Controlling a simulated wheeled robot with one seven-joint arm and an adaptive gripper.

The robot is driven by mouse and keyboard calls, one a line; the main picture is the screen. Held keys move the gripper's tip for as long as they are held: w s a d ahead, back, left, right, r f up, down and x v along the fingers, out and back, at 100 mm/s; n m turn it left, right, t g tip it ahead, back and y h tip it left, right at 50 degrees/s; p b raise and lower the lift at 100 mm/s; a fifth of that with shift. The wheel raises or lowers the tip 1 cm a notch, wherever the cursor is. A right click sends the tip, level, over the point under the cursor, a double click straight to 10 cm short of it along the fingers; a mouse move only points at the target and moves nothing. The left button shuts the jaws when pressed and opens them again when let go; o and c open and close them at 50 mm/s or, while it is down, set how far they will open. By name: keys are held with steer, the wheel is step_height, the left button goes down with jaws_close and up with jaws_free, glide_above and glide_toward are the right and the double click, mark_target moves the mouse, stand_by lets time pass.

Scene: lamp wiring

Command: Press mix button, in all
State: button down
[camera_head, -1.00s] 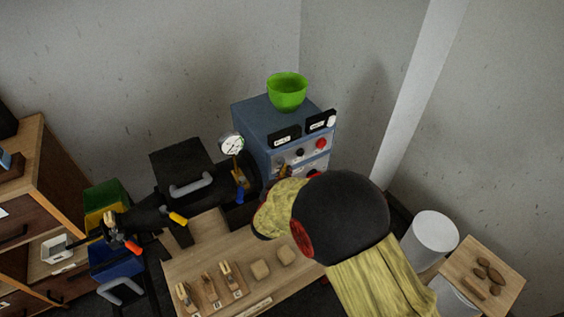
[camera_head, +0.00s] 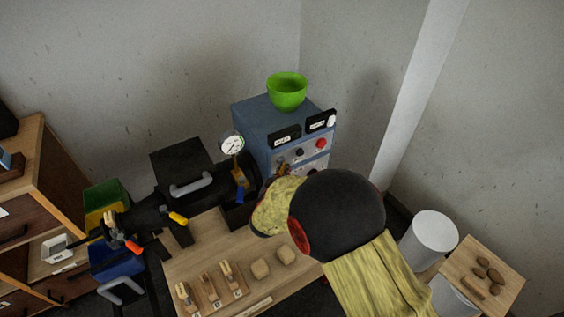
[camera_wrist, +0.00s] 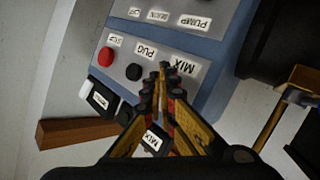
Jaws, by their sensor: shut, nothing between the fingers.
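The control panel is on the front of a blue machine cabinet (camera_head: 255,125). The black PUG button (camera_wrist: 134,71) and the red STOP button (camera_wrist: 105,56) lie to the left. In the head view my arm hides most of the lower panel.
A green bowl (camera_head: 287,91) stands on the cabinet. A pressure gauge (camera_head: 232,145) and black machine stand to the left. The wooden table (camera_head: 205,255) below holds several small tools and two clay blocks.

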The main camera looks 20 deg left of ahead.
steer(key=shift+w+a+r, duration=0.3)
steer(key=shift+a+r, duration=0.05)
steer(key=shift+a, duration=0.1)
stand_by(1.0)
steer(key=shift+s+d, duration=0.1)
steer(key=shift+d, duration=0.05)
steer(key=shift+s+d+f, duration=0.25)
steer(key=shift+s+d, duration=0.25)
steer(key=shift+d, duration=0.1)
steer(key=s+d, duration=0.1)
steer(key=d, duration=0.1)
steer(key=s+d+p, duration=0.1)
steer(key=s+d, duration=0.1)
steer(key=shift+s, duration=0.15)
stand_by(0.9)
